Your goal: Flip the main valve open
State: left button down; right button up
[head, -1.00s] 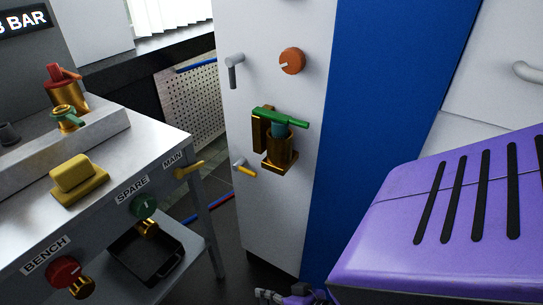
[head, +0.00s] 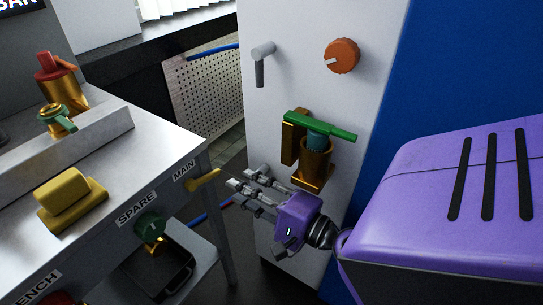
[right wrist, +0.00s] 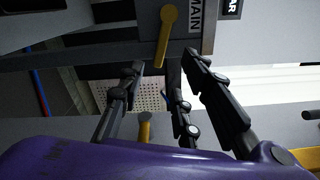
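The main valve's yellow lever handle (head: 203,180) sits on the bench's front edge beside the MAIN label (head: 184,171). In the head view it points sideways, out to the right. My right gripper (head: 240,180) is just right of the handle, its fingers pointing left towards it, with a small gap. In the right wrist view the yellow handle (right wrist: 166,37) lies ahead, roughly in line with the space between the spread fingers (right wrist: 160,72). The right gripper is open and empty. My left gripper is not in view.
A white cabinet (head: 285,225) behind my right gripper carries a grey lever (head: 262,62), an orange knob (head: 342,56) and a brass valve with green handle (head: 320,126). A green SPARE knob (head: 149,225) is left of the main valve. A black tray (head: 155,270) sits below.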

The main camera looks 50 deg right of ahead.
aim_at(213, 176)
jog(key=w, duration=0.2)
jog(key=w+p, duration=0.1)
jog(key=w, duration=0.2)
jog(key=w+a, duration=0.1)
jog(key=w, duration=0.1)
jog(key=shift+w, duration=0.15)
grip_shut()
